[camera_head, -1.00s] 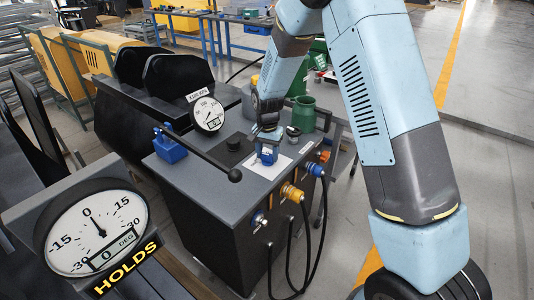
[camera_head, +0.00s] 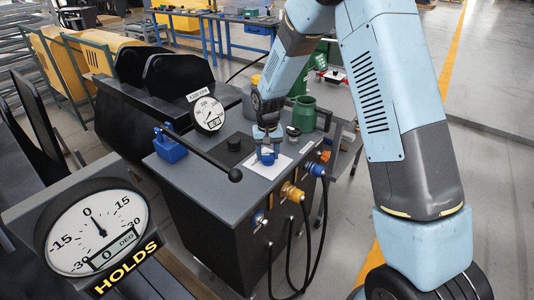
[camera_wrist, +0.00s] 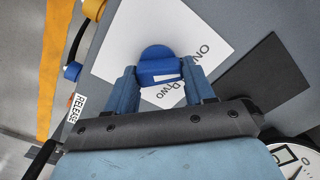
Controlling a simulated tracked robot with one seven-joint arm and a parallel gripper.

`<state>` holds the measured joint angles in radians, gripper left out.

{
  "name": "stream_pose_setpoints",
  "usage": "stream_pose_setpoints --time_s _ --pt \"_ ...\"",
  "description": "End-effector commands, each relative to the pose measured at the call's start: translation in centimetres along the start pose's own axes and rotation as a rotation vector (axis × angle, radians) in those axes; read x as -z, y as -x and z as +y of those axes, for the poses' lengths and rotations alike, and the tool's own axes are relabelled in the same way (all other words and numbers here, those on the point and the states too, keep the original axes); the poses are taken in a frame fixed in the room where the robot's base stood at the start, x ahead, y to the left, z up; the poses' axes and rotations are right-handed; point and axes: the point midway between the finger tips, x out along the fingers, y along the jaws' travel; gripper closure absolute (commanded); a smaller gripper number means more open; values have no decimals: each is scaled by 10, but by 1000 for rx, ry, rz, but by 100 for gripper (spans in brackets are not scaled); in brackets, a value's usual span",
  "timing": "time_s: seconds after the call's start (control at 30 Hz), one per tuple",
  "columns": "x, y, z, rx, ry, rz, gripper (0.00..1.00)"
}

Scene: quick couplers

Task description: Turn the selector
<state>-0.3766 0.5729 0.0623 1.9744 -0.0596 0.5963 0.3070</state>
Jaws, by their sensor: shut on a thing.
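The selector is a blue knob (camera_wrist: 157,56) on a white plate (camera_wrist: 190,28) lettered "ON" and "TWO", part of the lettering being covered. It also shows in the head view as a small blue part (camera_head: 267,158) on the console top, mostly hidden by my gripper (camera_head: 267,148). In the wrist view my gripper (camera_wrist: 160,78) has one finger on each side of the knob and is shut on it.
The grey console (camera_head: 205,165) carries a black lever with a ball end (camera_head: 235,174), a blue block (camera_head: 171,150), a pressure gauge (camera_head: 208,113) and a green pot (camera_head: 304,113). Yellow and blue couplers with hoses (camera_head: 291,192) are on its side. A degree dial (camera_head: 95,232) stands front left.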

Motion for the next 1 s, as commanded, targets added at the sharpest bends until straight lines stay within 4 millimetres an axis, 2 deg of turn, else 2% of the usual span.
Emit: stream_pose_setpoints --time_s 0.33,0.37,0.6,0.87,1.0 --pt "2 1 0 1 3 5 77" --pt "2 1 0 1 3 5 44" --pt "1 1 0 0 2 2 21" --pt "0 1 0 0 1 1 21" --pt "1 11 0 0 1 2 21"
